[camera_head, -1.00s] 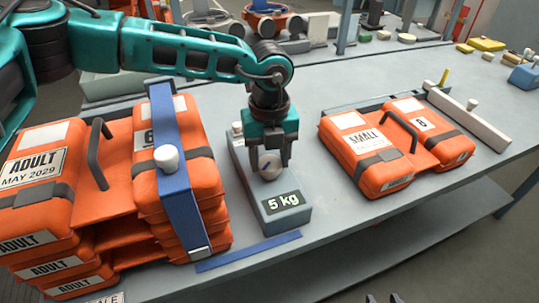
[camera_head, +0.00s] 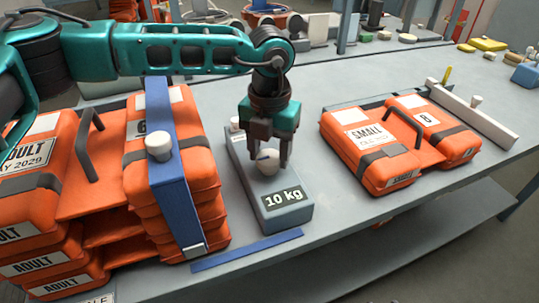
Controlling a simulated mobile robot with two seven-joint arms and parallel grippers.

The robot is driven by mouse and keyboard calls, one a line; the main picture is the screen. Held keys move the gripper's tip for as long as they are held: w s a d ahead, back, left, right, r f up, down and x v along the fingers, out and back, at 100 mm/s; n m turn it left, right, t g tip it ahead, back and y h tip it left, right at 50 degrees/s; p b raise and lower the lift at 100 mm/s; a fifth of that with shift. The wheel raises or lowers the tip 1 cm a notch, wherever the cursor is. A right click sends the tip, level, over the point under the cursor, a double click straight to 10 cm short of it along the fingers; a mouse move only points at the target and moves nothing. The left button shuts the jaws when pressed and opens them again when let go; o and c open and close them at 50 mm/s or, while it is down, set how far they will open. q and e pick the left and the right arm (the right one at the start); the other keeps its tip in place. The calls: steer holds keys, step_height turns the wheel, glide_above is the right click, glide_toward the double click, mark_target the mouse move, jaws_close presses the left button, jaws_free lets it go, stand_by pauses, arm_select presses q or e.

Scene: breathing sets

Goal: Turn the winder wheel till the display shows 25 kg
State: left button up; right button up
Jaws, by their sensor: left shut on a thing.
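The winder is a grey box (camera_head: 284,217) on the table, and its front display (camera_head: 284,198) reads 10 kg. Its white wheel (camera_head: 267,167) sits on top with a small dark mark on it. My left gripper (camera_head: 269,160) points down from above and is shut on the wheel, with its fingers on either side of it. The fingers hide part of the wheel. My right gripper is not in view.
Stacked orange adult packs (camera_head: 40,215) with a blue strap (camera_head: 172,185) stand close on the left. Orange small packs (camera_head: 380,160) lie to the right, beside a white bar (camera_head: 480,120). A blue strip (camera_head: 247,250) lies at the table's front edge.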

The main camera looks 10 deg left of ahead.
arm_select(q)
steer(key=shift+f+m+b, duration=0.15)
steer(key=shift+m+b, duration=0.25)
steer(key=shift+m, duration=0.5)
steer(key=shift+m+b, duration=0.45)
steer(key=shift+m, duration=0.45)
steer(key=m+b, duration=0.1)
steer(key=m, duration=0.1)
steer(key=shift+m, duration=0.3)
steer(key=shift+m+b, duration=0.45)
steer(key=shift+m, duration=1.05)
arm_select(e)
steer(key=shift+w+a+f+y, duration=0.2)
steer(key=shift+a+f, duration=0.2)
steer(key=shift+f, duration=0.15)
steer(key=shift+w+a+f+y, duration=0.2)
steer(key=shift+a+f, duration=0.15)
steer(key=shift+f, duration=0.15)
arm_select(q)
steer(key=o, duration=1)
steer(key=shift+o, duration=0.2)
steer(key=shift+r, duration=0.2)
